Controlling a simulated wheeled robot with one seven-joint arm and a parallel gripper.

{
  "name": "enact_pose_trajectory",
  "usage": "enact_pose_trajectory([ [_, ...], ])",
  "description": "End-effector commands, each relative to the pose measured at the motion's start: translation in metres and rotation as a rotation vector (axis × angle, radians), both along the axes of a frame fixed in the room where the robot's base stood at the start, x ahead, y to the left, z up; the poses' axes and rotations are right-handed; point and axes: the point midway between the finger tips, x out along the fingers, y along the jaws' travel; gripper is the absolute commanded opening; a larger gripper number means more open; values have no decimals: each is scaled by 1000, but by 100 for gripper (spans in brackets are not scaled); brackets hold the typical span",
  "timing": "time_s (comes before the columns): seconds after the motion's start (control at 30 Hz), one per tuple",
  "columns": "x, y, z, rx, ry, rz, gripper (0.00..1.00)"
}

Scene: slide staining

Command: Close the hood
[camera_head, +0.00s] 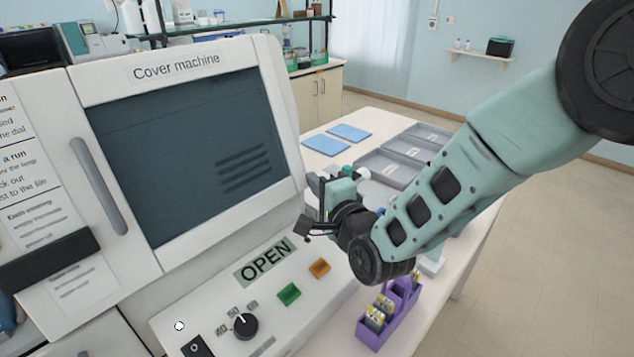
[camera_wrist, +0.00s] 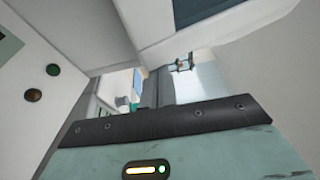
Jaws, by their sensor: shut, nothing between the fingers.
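The cover machine (camera_head: 85,72) is a white cabinet with a dark window (camera_head: 190,150) in its front panel, the hood (camera_head: 277,75). The display (camera_head: 264,262) on the control panel reads "OPEN". The size of the hood's gap is unclear in the head view. My gripper (camera_head: 318,192) is beside the machine's right edge, above the table, with its fingers shut and empty. In the wrist view, white machine panels (camera_wrist: 100,30) lie close around the gripper's dark fingers (camera_wrist: 150,88). I cannot tell whether they touch the machine.
An orange button (camera_head: 319,268), a green button (camera_head: 289,294) and a black dial (camera_head: 245,326) are on the control panel. A purple slide holder (camera_head: 372,335) stands on the table below my arm. Grey trays (camera_head: 385,170) and blue mats (camera_head: 322,144) lie behind it.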

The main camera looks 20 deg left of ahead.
Motion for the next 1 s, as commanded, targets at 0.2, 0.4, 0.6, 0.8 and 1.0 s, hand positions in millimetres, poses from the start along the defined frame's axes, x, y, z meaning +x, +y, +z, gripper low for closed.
enact_pose_trajectory([
  [0.2,-24,10,-4,3,2,4,0],
  [0.4,-76,32,-8,3,1,10,0],
  [0.6,-142,59,-9,4,0,11,0],
  [0.8,-208,86,-8,4,0,11,0],
  [1.0,-265,109,-6,3,2,9,0],
])
